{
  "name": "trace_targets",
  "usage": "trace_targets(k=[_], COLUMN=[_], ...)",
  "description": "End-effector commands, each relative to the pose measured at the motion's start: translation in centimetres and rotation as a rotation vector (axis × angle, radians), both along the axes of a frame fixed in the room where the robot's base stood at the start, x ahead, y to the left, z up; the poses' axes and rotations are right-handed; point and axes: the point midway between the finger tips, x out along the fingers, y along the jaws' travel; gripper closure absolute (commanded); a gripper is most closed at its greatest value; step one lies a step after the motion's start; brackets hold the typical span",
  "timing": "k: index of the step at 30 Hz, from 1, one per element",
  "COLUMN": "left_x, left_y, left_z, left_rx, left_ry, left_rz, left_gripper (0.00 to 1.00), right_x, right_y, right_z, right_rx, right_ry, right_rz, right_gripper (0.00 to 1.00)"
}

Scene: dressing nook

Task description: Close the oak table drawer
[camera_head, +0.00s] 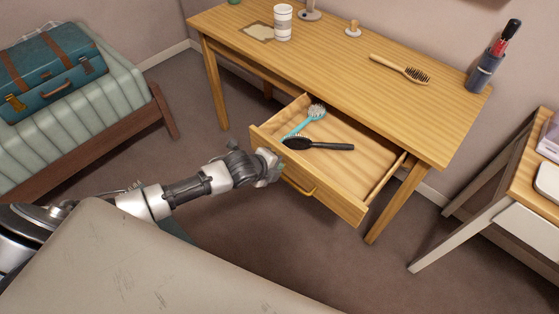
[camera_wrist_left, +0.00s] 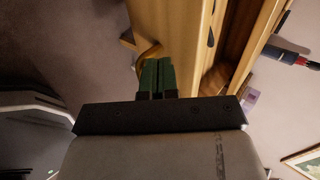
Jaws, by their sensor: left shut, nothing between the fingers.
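The oak table (camera_head: 400,110) stands against the wall with its drawer (camera_head: 310,187) pulled well open. The drawer holds a teal hairbrush (camera_head: 313,114) and a black hairbrush (camera_head: 318,146). A curved handle (camera_head: 300,187) is on the drawer front. My left gripper (camera_head: 272,166) is at the left part of the drawer front, shut and empty. In the left wrist view its green fingertips (camera_wrist_left: 157,77) are together, close to the drawer front (camera_wrist_left: 188,40) and the handle (camera_wrist_left: 147,56). I cannot tell whether they touch. My right gripper is out of view.
On the tabletop are a white cup (camera_head: 283,22), a wooden hairbrush (camera_head: 400,69) and a dark holder (camera_head: 484,72) with brushes. A bench (camera_head: 130,125) with a teal suitcase (camera_head: 52,72) stands left. A white-fronted table (camera_head: 530,215) stands right. Carpet is clear before the drawer.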

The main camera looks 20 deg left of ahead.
Motion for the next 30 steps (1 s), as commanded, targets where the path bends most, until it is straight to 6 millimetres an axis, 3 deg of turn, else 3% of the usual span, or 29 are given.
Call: trace_targets(k=[6,22,30], left_x=[1.5,2.2,6.4], left_y=[-0.6,-0.8,-2.4], left_z=[0.0,-0.1,-0.3], left_rx=[-0.001,0.001,-0.001], left_ry=[0.002,0.003,-0.002], left_rz=[0.000,0.000,0.000], left_gripper=[1.00,1.00,1.00], right_x=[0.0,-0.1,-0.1], right_y=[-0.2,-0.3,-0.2], right_z=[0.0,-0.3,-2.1], right_rx=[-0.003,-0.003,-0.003], right_ry=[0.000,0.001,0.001], right_rz=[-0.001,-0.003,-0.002], right_gripper=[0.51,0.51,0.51])
